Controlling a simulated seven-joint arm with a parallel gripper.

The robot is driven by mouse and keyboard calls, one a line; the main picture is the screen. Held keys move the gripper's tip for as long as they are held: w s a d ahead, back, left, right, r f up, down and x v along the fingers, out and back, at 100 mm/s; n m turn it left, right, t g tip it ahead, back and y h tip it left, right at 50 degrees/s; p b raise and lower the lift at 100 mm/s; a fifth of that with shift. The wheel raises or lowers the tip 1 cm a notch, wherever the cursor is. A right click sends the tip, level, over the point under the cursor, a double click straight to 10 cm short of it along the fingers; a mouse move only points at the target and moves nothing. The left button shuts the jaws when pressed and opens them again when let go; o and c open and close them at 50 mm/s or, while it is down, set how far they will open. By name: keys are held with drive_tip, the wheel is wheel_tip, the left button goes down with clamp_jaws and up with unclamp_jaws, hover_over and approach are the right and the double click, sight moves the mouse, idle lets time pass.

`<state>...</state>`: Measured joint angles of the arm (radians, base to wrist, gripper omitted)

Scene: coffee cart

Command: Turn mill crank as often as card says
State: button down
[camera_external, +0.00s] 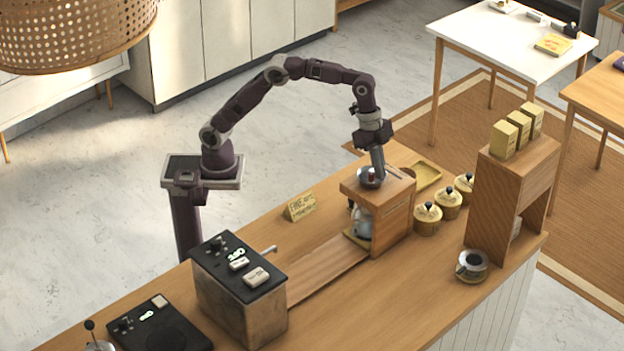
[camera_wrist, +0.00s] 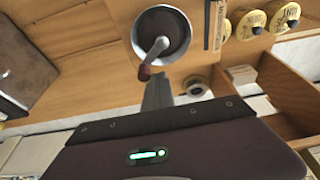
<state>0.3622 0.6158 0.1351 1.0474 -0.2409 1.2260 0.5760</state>
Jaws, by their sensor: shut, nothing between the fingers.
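The mill (camera_external: 385,200) is a wooden box on the counter with a dark round hopper on top. In the wrist view the hopper (camera_wrist: 178,30) shows from above, with a metal crank (camera_wrist: 155,50) across it ending in a brown knob (camera_wrist: 145,72). My gripper (camera_external: 379,175) points down at the mill top. In the wrist view my gripper (camera_wrist: 157,85) is shut and empty, close beside the knob; whether it touches the knob I cannot tell. A tan card (camera_external: 300,206) stands on the counter left of the mill; its writing is too small to read surely.
Several lidded yellow canisters (camera_external: 428,218) stand right of the mill, beside a wooden shelf (camera_external: 490,215) with boxes on top. A yellow tray (camera_external: 427,174) lies behind the mill. A dark-topped machine (camera_external: 240,290) stands front left. A cup (camera_external: 472,264) sits at the front right.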

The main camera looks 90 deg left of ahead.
drive_tip(key=shift+s+d, duration=0.25)
drive_tip(key=shift+s, duration=0.65)
drive_tip(key=shift+s+a, duration=0.15)
drive_tip(key=shift+s, duration=0.35)
drive_tip(key=shift+w+d, duration=0.35)
drive_tip(key=shift+w, duration=0.1)
drive_tip(key=shift+r, duration=3.5)
